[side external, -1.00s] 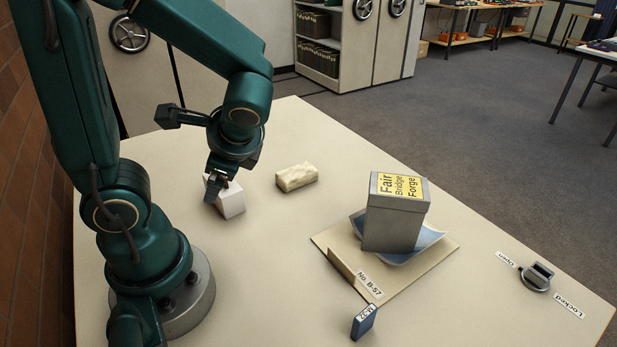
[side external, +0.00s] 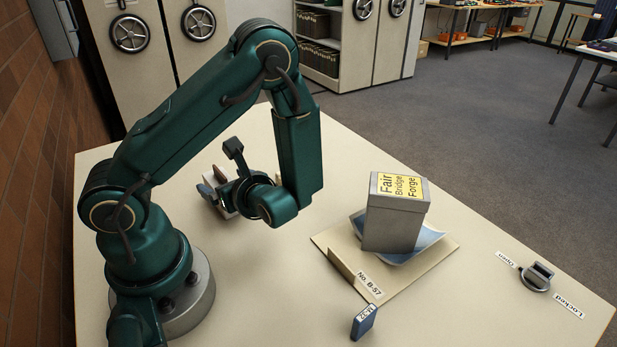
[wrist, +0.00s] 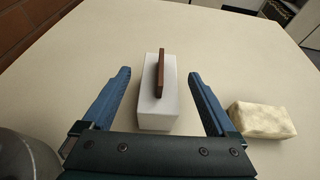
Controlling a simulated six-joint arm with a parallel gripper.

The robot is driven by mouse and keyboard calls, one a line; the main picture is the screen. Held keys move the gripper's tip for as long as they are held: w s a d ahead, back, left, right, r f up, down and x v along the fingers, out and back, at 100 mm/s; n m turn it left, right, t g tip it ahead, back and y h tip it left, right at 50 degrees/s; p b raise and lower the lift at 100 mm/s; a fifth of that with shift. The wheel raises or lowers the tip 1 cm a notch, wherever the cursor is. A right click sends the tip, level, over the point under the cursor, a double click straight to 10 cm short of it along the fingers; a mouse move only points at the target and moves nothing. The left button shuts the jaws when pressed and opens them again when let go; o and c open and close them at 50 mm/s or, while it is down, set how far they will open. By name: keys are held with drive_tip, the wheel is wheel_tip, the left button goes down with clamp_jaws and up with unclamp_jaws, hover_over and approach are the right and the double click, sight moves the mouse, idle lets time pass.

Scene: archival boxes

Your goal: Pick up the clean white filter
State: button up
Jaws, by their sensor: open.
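The clean white filter (wrist: 157,111) is a white block with a thin dark brown strip along its top. In the wrist view it sits on the table ahead of my gripper (wrist: 160,74), whose two blue fingers are open on either side of it, with gaps showing. I cannot tell how far down the fingers reach. In the side view my gripper (side external: 213,193) is low at the left of the table, and it and the wrist cover most of the filter.
A rough cream block (wrist: 262,120) lies just right of the right finger. A small blue case (side external: 363,322) and a lock switch (side external: 537,277) are farther right.

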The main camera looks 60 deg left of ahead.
drive_tip(key=shift+x, duration=1.35)
drive_tip(key=c, duration=1.5)
drive_tip(key=shift+o, duration=0.2)
drive_tip(key=shift+r, duration=0.1)
